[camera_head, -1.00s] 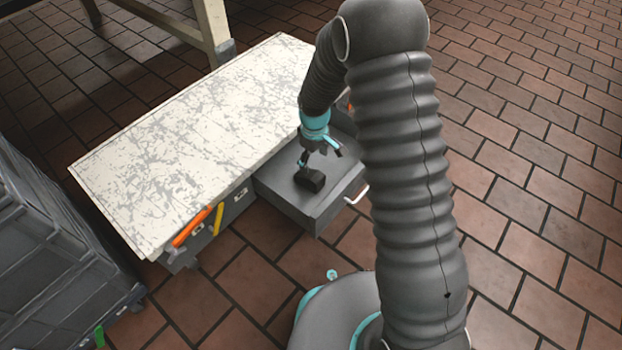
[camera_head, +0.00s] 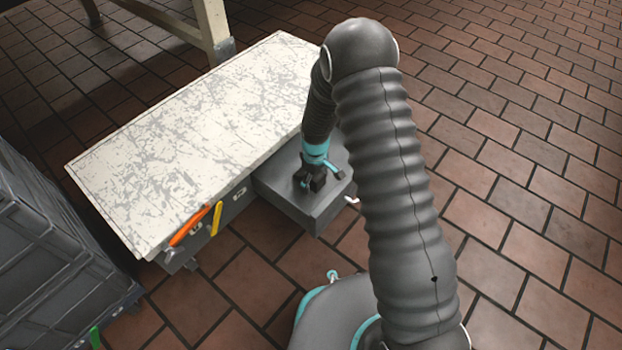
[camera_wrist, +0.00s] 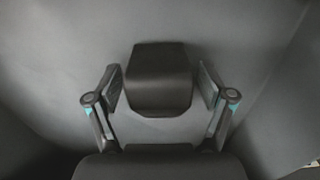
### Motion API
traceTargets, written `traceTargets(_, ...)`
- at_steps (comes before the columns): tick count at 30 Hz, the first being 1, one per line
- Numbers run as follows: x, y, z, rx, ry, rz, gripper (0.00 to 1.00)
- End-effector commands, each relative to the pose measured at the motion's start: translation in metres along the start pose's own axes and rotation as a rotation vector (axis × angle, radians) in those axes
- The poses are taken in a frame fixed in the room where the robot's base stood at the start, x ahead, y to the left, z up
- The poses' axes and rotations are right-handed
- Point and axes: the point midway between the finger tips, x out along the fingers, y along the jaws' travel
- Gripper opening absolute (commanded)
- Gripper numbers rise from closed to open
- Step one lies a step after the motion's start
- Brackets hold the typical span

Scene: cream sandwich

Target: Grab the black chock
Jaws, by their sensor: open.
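The black chock (camera_wrist: 158,80) lies on the grey floor of the open drawer (camera_head: 285,199). In the wrist view my gripper (camera_wrist: 160,86) is open, with one finger on each side of the chock and a narrow gap showing at both sides. In the head view my gripper (camera_head: 312,184) is down in the drawer over the chock, and the chock (camera_head: 318,183) is mostly hidden there by the fingers.
The drawer sticks out from a low cabinet with a scratched white top (camera_head: 190,140). An orange handle (camera_head: 188,226) and a yellow one (camera_head: 217,218) are on its front. A grey crate (camera_head: 50,265) stands at the left. Tiled floor lies open at the right.

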Motion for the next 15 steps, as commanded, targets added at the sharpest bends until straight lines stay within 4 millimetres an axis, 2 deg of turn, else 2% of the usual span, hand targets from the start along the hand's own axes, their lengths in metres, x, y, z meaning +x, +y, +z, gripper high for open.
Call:
traceTargets(5, 0.0005, 0.0001, -0.0002, 0.000, 0.001, 0.000, 0.81)
traceTargets(6, 0.0005, 0.0001, -0.0002, 0.000, 0.001, 0.000, 0.79)
traceTargets(14, 0.0004, 0.0001, -0.0002, 0.000, 0.001, 0.000, 0.14)
traceTargets(15, 0.0002, 0.0002, -0.0003, 0.000, 0.001, 0.001, 0.12)
